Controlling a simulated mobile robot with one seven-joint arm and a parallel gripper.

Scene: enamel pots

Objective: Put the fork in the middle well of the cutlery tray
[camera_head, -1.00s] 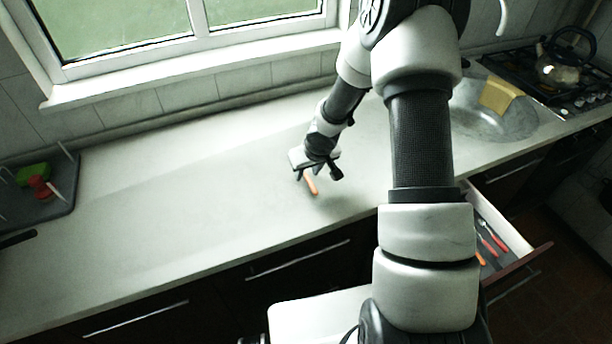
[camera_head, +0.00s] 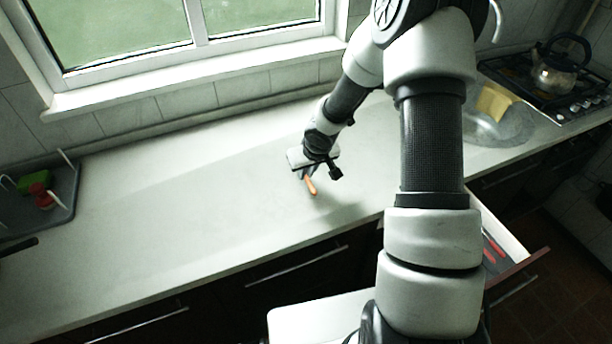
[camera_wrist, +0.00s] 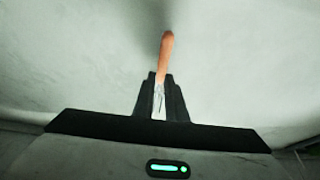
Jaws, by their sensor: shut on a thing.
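The fork has an orange handle (camera_head: 311,186), which shows just below my gripper (camera_head: 307,175) in the head view, over the countertop. In the wrist view my gripper (camera_wrist: 160,106) is shut on the fork (camera_wrist: 167,55). The metal end lies between the fingers and the orange handle points away from them. I cannot tell whether the fork still touches the counter. An open drawer (camera_head: 512,238) at the lower right holds red-handled cutlery (camera_head: 491,247). My arm hides much of the drawer, and the tray's wells cannot be made out.
The pale countertop (camera_head: 180,220) is clear around my gripper. A grey dish rack (camera_head: 62,205) with green and red items stands at the far left. A sink (camera_head: 505,128) with a yellow cloth (camera_head: 494,102) and a stove with a kettle (camera_head: 556,72) are at the right.

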